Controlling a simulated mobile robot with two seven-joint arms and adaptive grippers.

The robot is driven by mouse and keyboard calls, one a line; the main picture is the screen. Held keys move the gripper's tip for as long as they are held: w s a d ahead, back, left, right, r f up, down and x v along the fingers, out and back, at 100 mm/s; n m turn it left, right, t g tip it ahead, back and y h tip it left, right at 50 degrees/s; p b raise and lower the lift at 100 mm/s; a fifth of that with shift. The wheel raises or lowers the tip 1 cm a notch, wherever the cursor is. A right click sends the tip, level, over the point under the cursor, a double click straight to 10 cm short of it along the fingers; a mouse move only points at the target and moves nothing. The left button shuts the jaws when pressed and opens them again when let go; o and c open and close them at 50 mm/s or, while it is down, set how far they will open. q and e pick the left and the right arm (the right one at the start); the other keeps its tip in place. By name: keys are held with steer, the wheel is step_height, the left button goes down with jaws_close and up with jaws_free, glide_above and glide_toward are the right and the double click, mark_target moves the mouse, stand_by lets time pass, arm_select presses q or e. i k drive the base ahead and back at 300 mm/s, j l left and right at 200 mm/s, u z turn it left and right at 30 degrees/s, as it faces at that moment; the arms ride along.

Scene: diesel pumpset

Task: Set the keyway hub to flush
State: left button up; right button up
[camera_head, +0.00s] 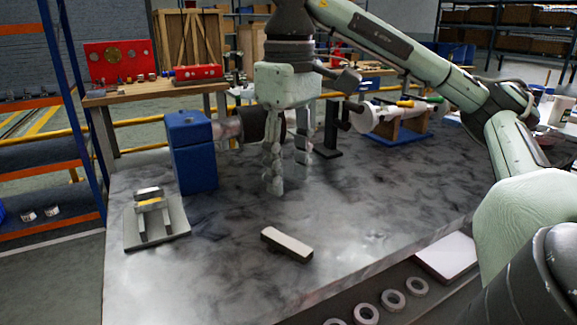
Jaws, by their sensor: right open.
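My right gripper (288,176) points down above the grey table (215,260), with its two fingers apart and nothing visible between them. Behind it, a dark round part (250,123), which looks like the hub, sits at the end of a pale metal shaft (228,127). The shaft comes out of a blue block (193,150) to the left. The gripper partly hides the dark part's right side. I cannot tell whether the fingers touch it, or whether its face is flush. No keyway can be made out. My left gripper is not in view.
A grey bar (287,244) lies on the table in front of the gripper. A small metal fixture (155,220) stands at the left. A white cylinder (376,117) rests at the back right, near a dark post (331,125).

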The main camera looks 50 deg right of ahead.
mark_target(252, 118)
steer(key=z, duration=1.25)
